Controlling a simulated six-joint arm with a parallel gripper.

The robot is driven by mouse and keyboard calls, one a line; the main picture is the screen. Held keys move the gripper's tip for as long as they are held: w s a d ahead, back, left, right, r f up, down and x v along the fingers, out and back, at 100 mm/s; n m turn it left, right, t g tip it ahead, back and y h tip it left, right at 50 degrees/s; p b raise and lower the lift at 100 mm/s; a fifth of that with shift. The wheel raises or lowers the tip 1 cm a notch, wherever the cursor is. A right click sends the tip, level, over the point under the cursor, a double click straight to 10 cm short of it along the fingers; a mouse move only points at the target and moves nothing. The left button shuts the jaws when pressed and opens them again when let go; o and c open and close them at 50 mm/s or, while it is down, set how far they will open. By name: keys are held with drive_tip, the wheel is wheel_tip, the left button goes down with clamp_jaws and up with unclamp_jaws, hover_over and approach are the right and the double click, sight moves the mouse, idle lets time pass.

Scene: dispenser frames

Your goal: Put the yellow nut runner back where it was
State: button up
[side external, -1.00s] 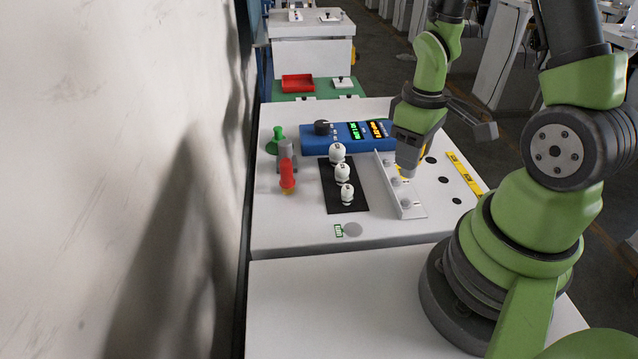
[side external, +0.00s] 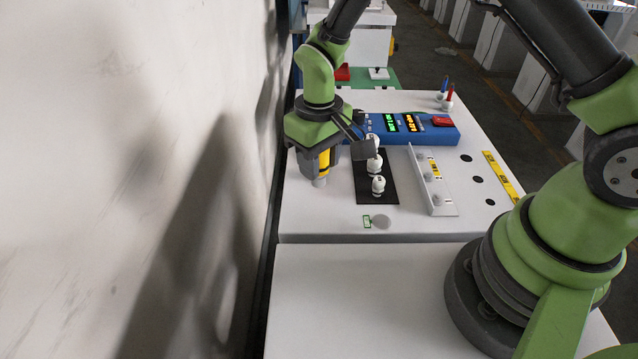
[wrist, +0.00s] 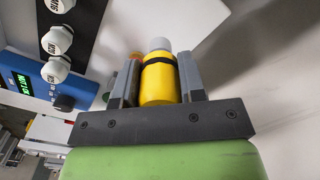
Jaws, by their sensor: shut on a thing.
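The yellow nut runner (side external: 324,160) is held in my gripper (side external: 331,155) at the left of the table, pointing down with its grey tip lowest. In the wrist view my gripper (wrist: 158,82) has a finger on each side of the yellow nut runner (wrist: 159,83), which has a black band and a grey tip. Behind it, beside the left finger, part of a reddish-brown and green thing shows. In the side view my gripper hides the spot where other coloured tools stood. I cannot tell whether the tip touches the table.
A blue box (side external: 430,129) with lit displays stands behind, and a white angled rail (side external: 435,192) farther right. The wall is close on the left. The table front is mostly clear.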

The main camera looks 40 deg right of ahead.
sight(319, 183)
drive_tip(key=shift+f, duration=2.4)
drive_tip(key=shift+f, duration=0.15)
drive_tip(key=o, duration=0.9)
